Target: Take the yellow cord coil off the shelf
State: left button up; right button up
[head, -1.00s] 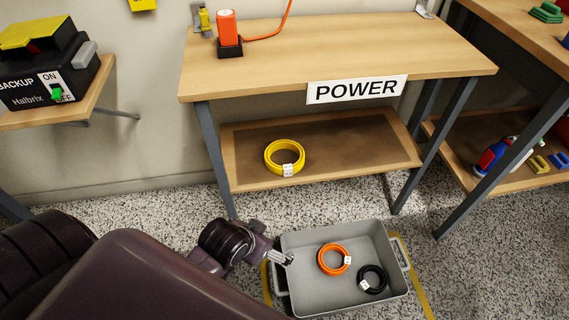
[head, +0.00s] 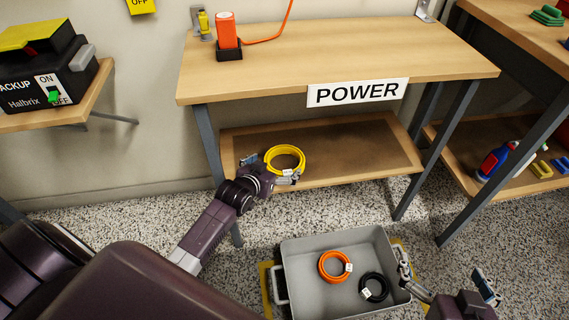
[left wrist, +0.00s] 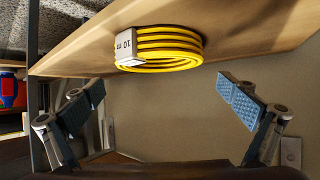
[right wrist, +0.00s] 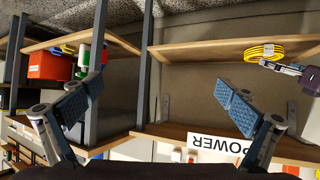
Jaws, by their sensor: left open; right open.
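The yellow cord coil (head: 301,158) lies flat near the front edge of the lower shelf (head: 350,165) under the POWER bench. It carries a white tag, which reads 10 m in the left wrist view (left wrist: 172,54). My left gripper (head: 270,171) is at the shelf's front edge, close to the coil, with its fingers wide apart and nothing between them. Whether a finger touches the coil is unclear. My right gripper (head: 444,274) is open and empty, beside the right side of the grey bin. The coil also shows in the right wrist view (right wrist: 262,50).
The grey bin (head: 312,290) on the floor holds an orange coil (head: 324,275) and a black coil (head: 384,283). The bench top (head: 340,50) overhangs the shelf, and grey legs (head: 215,160) flank it. The shelf right of the coil is clear.

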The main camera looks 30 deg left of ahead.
aim_at(277, 150)
pick_arm(q)
jog(key=shift+w+f, duration=0.2)
jog(key=shift+w, duration=0.15)
jog(key=shift+b+x, duration=0.8)
jog(key=shift+x, duration=0.25)
jog(key=b+x, duration=0.1)
jog(key=x, duration=0.1)
jog(key=shift+w+f, duration=0.15)
jog(key=shift+f, duration=0.15)
jog(key=shift+w, duration=0.15)
jog(key=c, duration=1.4)
jog(key=shift+r, duration=0.1)
jog(key=shift+c, duration=0.3)
pick_arm(e)
jog(key=w+a+r+t+y, duration=0.1)
jog(key=r+t, duration=0.3)
jog(key=r, duration=0.4)
jog(key=w+a+r+t+y, duration=0.1)
jog(key=r+t, duration=0.3)
jog(key=r, duration=0.4)
jog(key=shift+w+a+y, duration=0.4)
jog(key=shift+w+a, duration=0.1)
jog(key=shift+w, duration=0.4)
